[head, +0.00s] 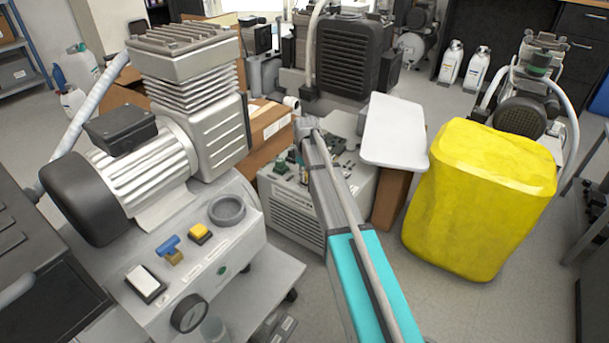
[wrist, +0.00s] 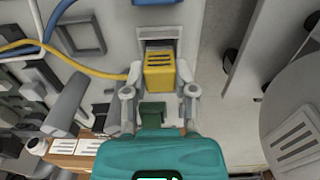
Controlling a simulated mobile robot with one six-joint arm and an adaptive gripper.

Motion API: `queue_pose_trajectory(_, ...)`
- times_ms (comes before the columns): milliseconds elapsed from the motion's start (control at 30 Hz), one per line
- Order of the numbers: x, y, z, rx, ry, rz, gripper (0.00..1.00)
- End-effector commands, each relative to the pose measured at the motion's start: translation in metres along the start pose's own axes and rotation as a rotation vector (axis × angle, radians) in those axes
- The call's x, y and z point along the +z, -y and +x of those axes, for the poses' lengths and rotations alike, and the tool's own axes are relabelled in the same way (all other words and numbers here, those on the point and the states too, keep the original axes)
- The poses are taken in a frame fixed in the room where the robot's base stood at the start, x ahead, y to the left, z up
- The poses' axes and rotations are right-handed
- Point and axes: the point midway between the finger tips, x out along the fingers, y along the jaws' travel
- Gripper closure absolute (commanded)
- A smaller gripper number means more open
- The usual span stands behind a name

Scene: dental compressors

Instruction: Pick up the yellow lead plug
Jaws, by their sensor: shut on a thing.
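The yellow lead plug (wrist: 159,72) shows in the upper middle of the wrist view. It is a small yellow block with dark slots, and a yellow lead (wrist: 60,66) runs off to the left at its level. My gripper (wrist: 160,90) is shut on the plug, with one finger on each side. A recessed grey socket (wrist: 158,34) lies just beyond the plug; I cannot tell whether the plug still sits in it. In the head view my arm reaches to the grey unit in the middle, and I cannot make out the plug there.
A blue lead (wrist: 52,22) runs near the yellow one. A grey unit (head: 292,215) with small parts on top stands by my arm. A white panel (head: 395,132) and a yellow container (head: 480,200) are at right. A large compressor (head: 190,110) stands at left.

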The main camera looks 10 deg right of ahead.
Motion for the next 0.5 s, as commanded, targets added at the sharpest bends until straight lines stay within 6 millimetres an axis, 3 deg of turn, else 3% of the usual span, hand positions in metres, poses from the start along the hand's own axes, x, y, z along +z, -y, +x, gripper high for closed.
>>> queue_pose_trajectory(200, 0.0, 0.0, -0.024, 0.0, 0.0, 0.0, 0.97)
queue_pose_trajectory(500, 0.022, 0.022, -0.059, 0.0, 0.0, 0.0, 0.97)
